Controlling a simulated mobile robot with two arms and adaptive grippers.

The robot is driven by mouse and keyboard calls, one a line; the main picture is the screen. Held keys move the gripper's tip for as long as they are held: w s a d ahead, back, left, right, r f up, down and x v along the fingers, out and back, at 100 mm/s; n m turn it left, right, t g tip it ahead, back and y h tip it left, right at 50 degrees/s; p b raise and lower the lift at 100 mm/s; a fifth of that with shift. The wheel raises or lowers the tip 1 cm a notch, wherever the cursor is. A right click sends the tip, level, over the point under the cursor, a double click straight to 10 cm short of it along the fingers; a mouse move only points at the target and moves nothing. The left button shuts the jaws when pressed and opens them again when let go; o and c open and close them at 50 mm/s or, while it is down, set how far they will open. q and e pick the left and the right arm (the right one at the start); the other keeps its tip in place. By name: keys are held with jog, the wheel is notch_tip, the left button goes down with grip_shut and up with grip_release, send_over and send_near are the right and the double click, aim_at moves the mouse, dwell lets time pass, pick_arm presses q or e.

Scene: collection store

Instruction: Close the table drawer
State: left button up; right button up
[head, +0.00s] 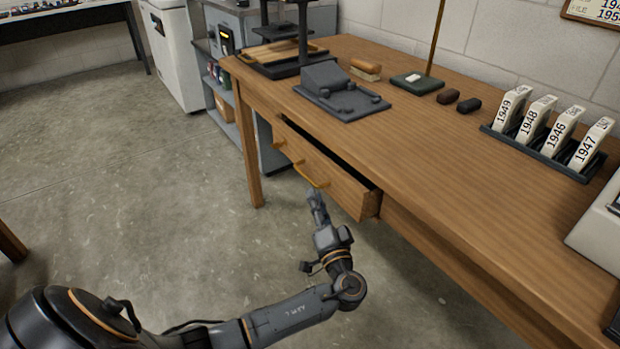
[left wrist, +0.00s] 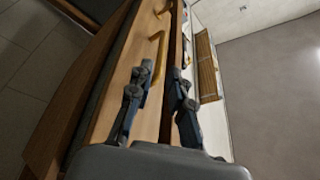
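The table drawer (head: 335,183) in the front of the wooden table (head: 442,167) is partly open, with a dark gap showing behind its front panel. My left gripper (head: 317,196) is low in front of the drawer, close to the handle. In the left wrist view the two fingers (left wrist: 160,72) are apart with nothing held between them, and the handle (left wrist: 155,58) shows just beyond the fingertips. Whether a finger touches the drawer, I cannot tell. My right gripper is not in view.
On the tabletop stand a dark grey device (head: 340,90), a green-based rod (head: 417,83), small brown and dark blocks, and a rack (head: 540,148) of year-labelled cards. A grey cabinet (head: 235,112) stands beyond the table.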

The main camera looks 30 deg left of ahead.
aim_at(308, 177)
pick_arm(q)
jog(key=x, duration=0.7)
jog(key=shift+w+a, duration=0.2)
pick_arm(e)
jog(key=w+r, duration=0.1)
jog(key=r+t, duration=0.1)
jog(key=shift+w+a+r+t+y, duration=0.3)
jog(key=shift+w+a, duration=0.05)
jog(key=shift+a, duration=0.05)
pick_arm(q)
grip_shut()
